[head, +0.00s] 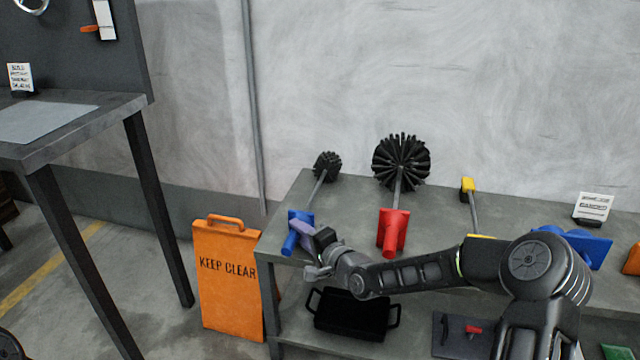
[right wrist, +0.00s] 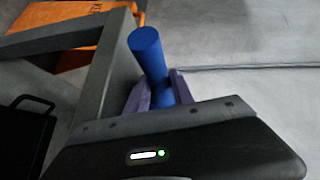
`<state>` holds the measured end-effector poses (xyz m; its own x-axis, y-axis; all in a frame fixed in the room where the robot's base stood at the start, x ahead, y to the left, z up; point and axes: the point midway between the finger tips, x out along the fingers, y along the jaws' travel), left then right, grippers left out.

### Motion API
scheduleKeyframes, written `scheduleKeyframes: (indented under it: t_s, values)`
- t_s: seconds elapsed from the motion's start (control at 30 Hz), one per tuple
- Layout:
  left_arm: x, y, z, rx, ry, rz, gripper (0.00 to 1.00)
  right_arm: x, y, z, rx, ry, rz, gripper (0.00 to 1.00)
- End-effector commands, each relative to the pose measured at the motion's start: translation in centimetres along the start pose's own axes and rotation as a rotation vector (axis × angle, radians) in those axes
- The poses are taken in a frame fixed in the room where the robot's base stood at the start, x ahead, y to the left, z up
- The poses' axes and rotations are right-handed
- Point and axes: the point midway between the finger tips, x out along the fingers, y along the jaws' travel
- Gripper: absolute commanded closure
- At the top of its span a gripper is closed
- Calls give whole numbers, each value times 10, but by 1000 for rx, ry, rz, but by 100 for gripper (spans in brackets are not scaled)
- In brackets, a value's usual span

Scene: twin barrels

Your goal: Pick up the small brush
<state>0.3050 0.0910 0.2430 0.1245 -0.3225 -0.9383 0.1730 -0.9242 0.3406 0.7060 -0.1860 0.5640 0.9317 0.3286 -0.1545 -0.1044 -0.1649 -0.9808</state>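The small brush has a round black bristle head (head: 327,163), a grey shaft and a blue handle (head: 290,243). It lies on the left end of the grey bench, handle toward the front edge. My right gripper (head: 303,229) is at the blue handle, reaching in from the right. In the right wrist view the blue handle (right wrist: 150,55) stands between my two purple fingers (right wrist: 160,90), which look closed against both its sides. The fingertips are partly hidden by the handle and the gripper body. My left gripper is not in view.
A larger black brush with a red handle (head: 393,232) lies close to the right, then a yellow-ended tool (head: 468,185). An orange "KEEP CLEAR" sign (head: 228,290) stands left of the bench (head: 350,205). A black tray (head: 350,314) sits on the lower shelf.

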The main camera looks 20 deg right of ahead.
Motion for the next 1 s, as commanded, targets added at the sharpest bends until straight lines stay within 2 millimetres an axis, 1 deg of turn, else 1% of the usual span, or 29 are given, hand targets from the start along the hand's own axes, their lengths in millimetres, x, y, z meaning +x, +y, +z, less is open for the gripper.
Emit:
scheduleKeyframes:
  t_s: [0.03,0.3,0.33,0.77,0.87,1.0]
  values:
    - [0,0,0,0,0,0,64,0,0,0,0,0,0,76]
    - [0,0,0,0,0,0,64,0,0,0,0,0,0,99]
    - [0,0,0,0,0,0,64,0,0,0,0,0,0,100]
    - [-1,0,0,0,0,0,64,0,-3,0,-3,0,-3,100]
    - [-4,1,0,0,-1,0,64,-1,-10,-2,-3,1,-4,100]
    - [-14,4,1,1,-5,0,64,-5,-31,-4,-5,1,-4,100]
